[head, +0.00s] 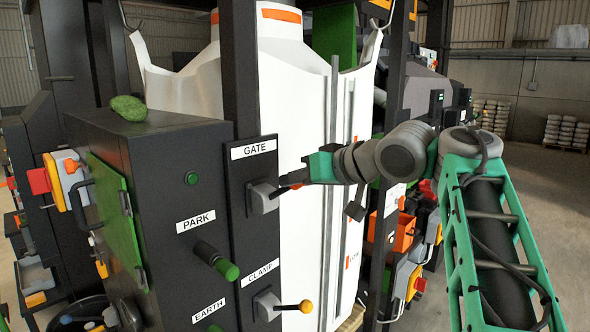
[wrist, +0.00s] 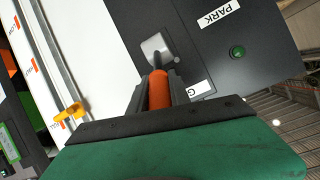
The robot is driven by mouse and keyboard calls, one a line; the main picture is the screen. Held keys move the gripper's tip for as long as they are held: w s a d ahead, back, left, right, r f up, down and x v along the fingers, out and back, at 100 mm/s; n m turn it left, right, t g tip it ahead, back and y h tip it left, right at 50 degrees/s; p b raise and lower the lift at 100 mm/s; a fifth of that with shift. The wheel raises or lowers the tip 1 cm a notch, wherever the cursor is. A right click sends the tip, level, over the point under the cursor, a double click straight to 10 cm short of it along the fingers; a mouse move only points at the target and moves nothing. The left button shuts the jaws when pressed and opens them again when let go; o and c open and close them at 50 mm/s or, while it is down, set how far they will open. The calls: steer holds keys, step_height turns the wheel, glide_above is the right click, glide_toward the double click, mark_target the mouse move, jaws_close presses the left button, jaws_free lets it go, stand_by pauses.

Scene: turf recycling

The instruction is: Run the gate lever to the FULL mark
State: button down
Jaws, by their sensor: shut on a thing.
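The gate lever's grey hub (head: 264,198) sits on a black panel under the GATE label (head: 254,149). The hub (wrist: 157,47) also shows in the wrist view, with the lever's orange handle (wrist: 158,90) standing out from it. My gripper (head: 288,181) reaches in from the right and is shut on this handle, one dark finger on each side in the wrist view. In the head view the gripper hides most of the handle. A pale vertical rail (head: 349,130) beside the panel carries small orange marks.
A clamp lever (head: 306,306) with a yellow knob sits below the gate lever. A green-tipped PARK handle (head: 226,268) juts from the black cabinet (head: 150,160) on the left. A large white bag (head: 285,85) hangs behind. A yellow piece (wrist: 68,115) sits by the rail.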

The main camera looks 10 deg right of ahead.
steer(key=shift+r, duration=0.15)
steer(key=c, duration=1.2)
jaws_free()
steer(key=shift+w, duration=0.1)
steer(key=v, duration=0.7)
steer(key=shift+w+r+p, duration=0.15)
steer(key=shift+p, duration=0.25)
steer(key=shift+s+d, duration=0.2)
steer(key=shift+s, duration=0.3)
